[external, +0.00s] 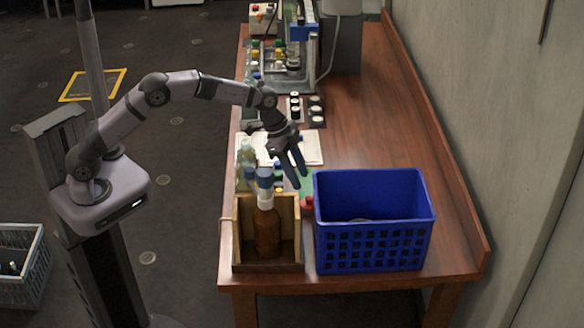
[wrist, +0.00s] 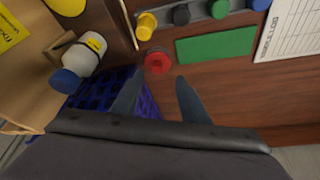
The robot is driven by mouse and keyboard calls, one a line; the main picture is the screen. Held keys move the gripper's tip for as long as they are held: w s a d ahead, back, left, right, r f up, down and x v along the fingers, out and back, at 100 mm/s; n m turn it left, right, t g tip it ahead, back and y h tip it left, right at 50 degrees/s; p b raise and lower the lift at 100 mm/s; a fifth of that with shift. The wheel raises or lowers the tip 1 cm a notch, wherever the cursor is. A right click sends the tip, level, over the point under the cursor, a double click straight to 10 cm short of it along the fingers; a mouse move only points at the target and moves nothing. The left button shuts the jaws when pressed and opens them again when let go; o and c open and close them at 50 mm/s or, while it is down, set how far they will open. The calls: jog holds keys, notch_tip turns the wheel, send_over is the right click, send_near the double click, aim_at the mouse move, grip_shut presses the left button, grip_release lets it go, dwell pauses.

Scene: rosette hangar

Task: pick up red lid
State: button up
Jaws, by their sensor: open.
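The red lid (wrist: 157,62) shows in the wrist view as a small round red cap on the brown table, just beyond my fingertips. In the external view a red item (external: 307,203) stands between the wooden box and the blue crate, partly hidden by the crate. My gripper (external: 296,168) hangs fingers down above the table, behind the crate and the wooden box. In the wrist view my gripper (wrist: 158,92) has its two fingers spread with nothing between them. The lid is apart from both fingers.
The blue crate (external: 375,233) and the wooden box (external: 268,268) with a brown bottle (external: 267,232) stand at the table's near end. A green pad (wrist: 215,45) and a yellow cap (wrist: 146,25) lie close to the lid. The table's right side is clear.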

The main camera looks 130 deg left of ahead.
aim_at(309, 197)
jog(key=p+x, duration=0.1)
jog(key=x, duration=0.1)
jog(key=p+x, duration=0.2)
jog(key=x, duration=0.1)
jog(key=shift+w+d+f, duration=0.15)
jog(key=shift+w+d, duration=0.05)
jog(key=shift+w, duration=0.2)
jog(key=shift+x, duration=0.8)
jog(key=shift+c, duration=0.6)
grip_shut()
